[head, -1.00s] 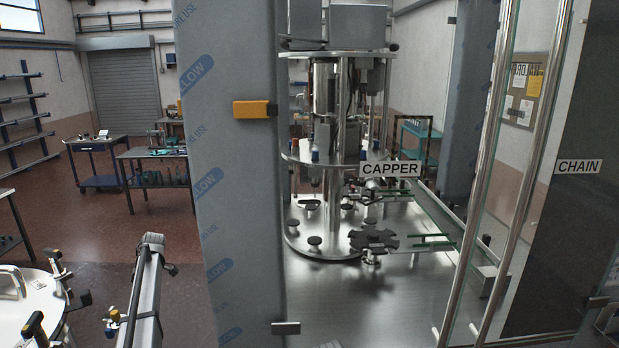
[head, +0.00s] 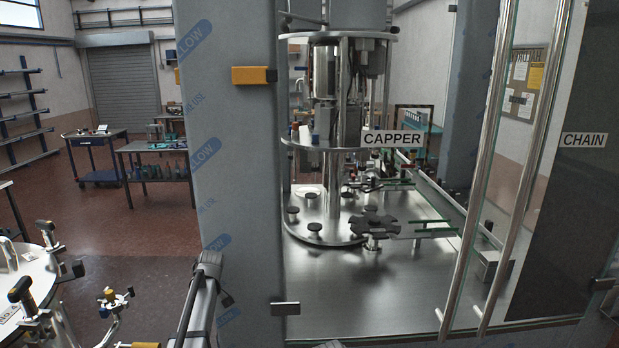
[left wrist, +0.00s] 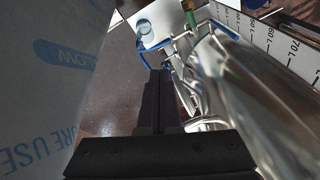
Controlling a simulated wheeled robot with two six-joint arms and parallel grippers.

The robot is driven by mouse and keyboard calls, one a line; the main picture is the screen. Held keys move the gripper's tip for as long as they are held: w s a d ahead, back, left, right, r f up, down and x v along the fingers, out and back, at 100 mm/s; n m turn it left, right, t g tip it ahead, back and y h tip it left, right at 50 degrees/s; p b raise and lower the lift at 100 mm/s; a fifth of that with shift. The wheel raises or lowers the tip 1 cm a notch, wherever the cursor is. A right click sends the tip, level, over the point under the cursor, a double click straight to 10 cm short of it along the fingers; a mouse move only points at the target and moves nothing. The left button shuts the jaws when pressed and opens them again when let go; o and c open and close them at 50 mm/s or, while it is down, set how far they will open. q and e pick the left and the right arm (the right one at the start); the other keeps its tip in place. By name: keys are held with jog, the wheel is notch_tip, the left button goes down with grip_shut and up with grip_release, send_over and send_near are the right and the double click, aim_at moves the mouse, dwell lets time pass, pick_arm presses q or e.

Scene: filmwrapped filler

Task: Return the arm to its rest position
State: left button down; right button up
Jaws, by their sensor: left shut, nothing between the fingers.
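My left gripper (left wrist: 160,75) shows in the left wrist view as two black fingers pressed together, pointing away from the camera, with nothing between them. To its left is a film-wrapped grey panel (left wrist: 45,100) with blue lettering. To its right is shiny curved metal (left wrist: 260,105). I cannot tell the exact gap to either. In the head view a grey arm-like part rises at the bottom, left of centre, in front of the film-wrapped column (head: 235,180). The gripper itself cannot be made out there. My right gripper is in neither view.
A steel machine deck (head: 370,290) with a "CAPPER" sign (head: 394,139) lies right of the column. Glass doors with long metal handles (head: 497,170) stand at the right. A round lid with black-knobbed clamps (head: 22,275) is at lower left. Open floor (head: 110,230) lies beyond it.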

pick_arm(q)
jog(key=s+d+f+m+b, duration=0.4)
jog(key=s+d+f+m, duration=0.1)
jog(key=s+d, duration=0.4)
jog(key=s+d+f+m+h+b, duration=0.1)
jog(key=s+d+f+m+b, duration=0.4)
jog(key=s+d, duration=0.4)
jog(key=s+d+f+m+h+b, duration=0.1)
jog(key=s+d+f+m+b, duration=0.4)
jog(key=s, duration=0.6)
jog(key=d+f+m, duration=0.2)
jog(key=d, duration=0.1)
jog(key=shift+d+m+t, duration=0.3)
jog(key=shift+d, duration=0.1)
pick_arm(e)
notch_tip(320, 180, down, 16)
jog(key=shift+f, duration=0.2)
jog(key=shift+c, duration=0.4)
pick_arm(q)
jog(key=shift+w, duration=0.1)
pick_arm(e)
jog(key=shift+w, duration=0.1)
